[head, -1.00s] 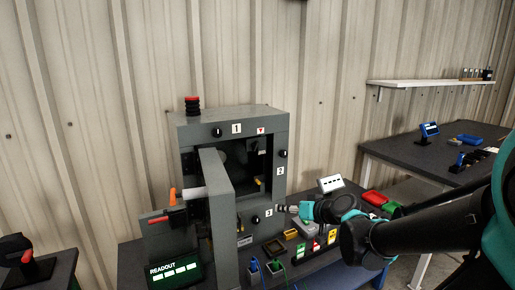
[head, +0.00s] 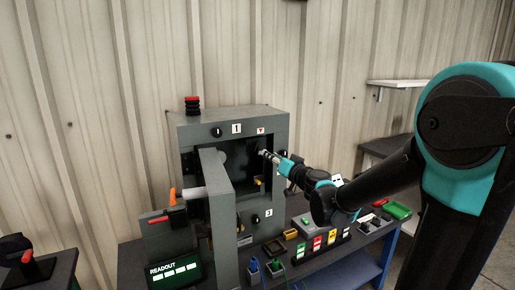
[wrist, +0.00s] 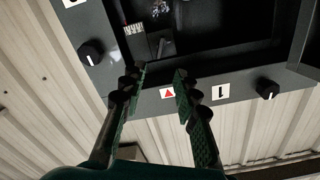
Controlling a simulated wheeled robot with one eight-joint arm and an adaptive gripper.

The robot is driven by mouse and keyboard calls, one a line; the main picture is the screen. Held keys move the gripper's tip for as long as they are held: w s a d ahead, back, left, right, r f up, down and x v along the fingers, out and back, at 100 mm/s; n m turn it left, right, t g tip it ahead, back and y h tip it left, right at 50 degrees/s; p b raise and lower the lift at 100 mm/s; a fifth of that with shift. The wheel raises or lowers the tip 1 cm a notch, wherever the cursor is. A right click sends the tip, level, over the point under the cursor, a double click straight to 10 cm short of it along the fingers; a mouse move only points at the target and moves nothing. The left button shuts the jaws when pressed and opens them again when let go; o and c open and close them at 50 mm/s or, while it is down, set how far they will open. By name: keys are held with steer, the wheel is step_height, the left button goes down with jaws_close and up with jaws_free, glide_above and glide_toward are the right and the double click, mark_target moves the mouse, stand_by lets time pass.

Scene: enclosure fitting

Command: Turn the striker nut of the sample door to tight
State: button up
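The grey enclosure (head: 190,122) has its door (head: 221,205) swung open toward me. Its frame carries black knobs with white marks: one beside label 1 (head: 217,132), one on the right side (head: 282,154) and one beside label 3 (head: 255,219). The wrist view shows the side knob (wrist: 90,52) and the label 1 knob (wrist: 267,90), with a red triangle tag (wrist: 167,93) between. I cannot tell which part is the striker nut. My gripper (head: 264,154) is at the upper right of the opening; the wrist view shows my gripper (wrist: 162,74) open and empty, fingers apart.
Below the enclosure, the bench holds a readout (head: 175,272), coloured tagged blocks (head: 317,243) and a green tray (head: 398,211). An orange-handled lever (head: 172,197) stands left of the door. A wall shelf (head: 398,83) is at right.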

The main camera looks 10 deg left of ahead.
mark_target(254, 145)
steer(key=x, duration=1.2)
steer(key=shift+s, duration=0.1)
jaws_close()
